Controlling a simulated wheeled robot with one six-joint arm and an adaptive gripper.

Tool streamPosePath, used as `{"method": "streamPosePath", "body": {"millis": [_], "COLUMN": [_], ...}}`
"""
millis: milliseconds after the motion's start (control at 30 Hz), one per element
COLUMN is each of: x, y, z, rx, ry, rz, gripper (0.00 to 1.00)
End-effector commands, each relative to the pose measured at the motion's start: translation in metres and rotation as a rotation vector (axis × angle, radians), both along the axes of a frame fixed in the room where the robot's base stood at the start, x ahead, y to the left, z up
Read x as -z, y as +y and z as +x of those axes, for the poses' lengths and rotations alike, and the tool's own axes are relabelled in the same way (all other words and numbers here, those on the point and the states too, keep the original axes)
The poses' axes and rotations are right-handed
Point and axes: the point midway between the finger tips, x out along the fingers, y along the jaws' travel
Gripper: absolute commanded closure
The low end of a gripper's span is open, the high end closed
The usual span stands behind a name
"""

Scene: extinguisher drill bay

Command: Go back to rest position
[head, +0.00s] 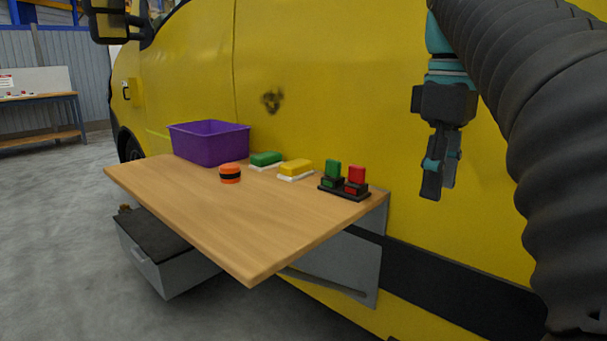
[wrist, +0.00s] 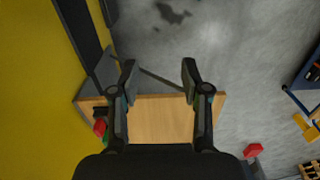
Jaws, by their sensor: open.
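My gripper (head: 441,172) hangs in the air at the right of the head view, in front of the yellow van side and to the right of the wooden shelf table (head: 220,212). It points down. In the wrist view my gripper (wrist: 158,82) has its two fingers spread apart with nothing between them. The wooden table (wrist: 160,118) shows below and between the fingers there.
On the table are a purple bin (head: 207,145), an orange-black round item (head: 230,173), a green block (head: 265,159), a yellow block (head: 296,168) and a black holder (head: 344,190) with green and red pieces. A grey drawer box (head: 160,262) sits beneath. The table front is clear.

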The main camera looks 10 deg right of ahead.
Motion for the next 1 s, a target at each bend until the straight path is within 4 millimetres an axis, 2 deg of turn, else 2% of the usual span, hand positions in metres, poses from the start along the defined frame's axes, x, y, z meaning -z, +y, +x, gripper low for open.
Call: {"method": "streamPosePath", "body": {"millis": [100, 233, 400, 600, 767, 867, 1000], "x": [0.000, 0.006, 0.043, 0.094, 0.144, 0.176, 0.221], "y": [-0.003, -0.010, -0.020, -0.014, 0.006, 0.022, 0.047], "z": [0.004, 0.025, 0.052, 0.061, 0.053, 0.040, 0.014], "rx": [0.055, 0.174, 0.352, 0.533, 0.657, 0.714, 0.759], "ry": [-0.021, -0.097, -0.165, -0.250, -0.327, -0.370, -0.419], "rz": [-0.006, -0.025, -0.027, -0.012, 0.019, 0.046, 0.087], "gripper": [0.53, 0.53, 0.53, 0.53, 0.53, 0.53, 0.53]}}
